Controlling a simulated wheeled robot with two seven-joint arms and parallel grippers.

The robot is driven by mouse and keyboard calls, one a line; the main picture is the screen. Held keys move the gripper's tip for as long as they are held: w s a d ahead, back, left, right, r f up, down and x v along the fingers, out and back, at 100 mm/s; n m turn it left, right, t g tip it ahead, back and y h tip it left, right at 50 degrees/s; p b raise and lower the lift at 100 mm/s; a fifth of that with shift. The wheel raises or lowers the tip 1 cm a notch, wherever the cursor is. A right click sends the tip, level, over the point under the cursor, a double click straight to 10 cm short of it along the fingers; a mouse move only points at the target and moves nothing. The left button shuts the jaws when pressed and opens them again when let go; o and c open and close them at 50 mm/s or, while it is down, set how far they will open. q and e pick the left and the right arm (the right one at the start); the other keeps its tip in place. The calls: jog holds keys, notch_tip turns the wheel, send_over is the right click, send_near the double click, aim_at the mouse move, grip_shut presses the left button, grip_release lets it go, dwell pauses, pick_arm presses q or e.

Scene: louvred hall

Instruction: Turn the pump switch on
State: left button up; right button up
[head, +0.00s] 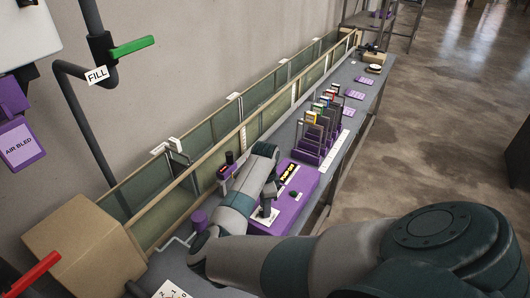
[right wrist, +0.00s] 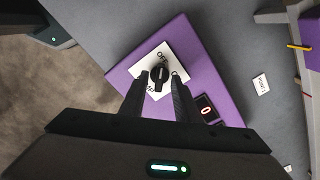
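The pump switch is a black rotary knob (right wrist: 159,76) on a white plate marked OFF above it and another mark, partly covered, below. The plate sits on a purple box (right wrist: 196,58). The knob's pale line points roughly toward OFF. My right gripper (right wrist: 160,79) is open, one fingertip on each side of the knob, with small gaps showing; I cannot tell how deep the tips reach. In the head view my right gripper (head: 268,207) is over the white plate (head: 262,217) of the purple box (head: 300,190) and hides most of the knob. My left gripper is out of view.
A display showing 0 (right wrist: 206,108) is beside the plate. A long glass-sided flume (head: 190,195) runs behind the box. Purple racks with coloured-topped cards (head: 310,145) stand farther along the bench. A cardboard box (head: 85,240), a green lever (head: 132,46) and a red lever (head: 35,274) are at left.

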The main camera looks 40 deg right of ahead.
jog(key=shift+f, duration=0.55)
jog(key=shift+r, duration=0.15)
jog(key=shift+p, duration=0.3)
grip_shut()
dwell(0.9)
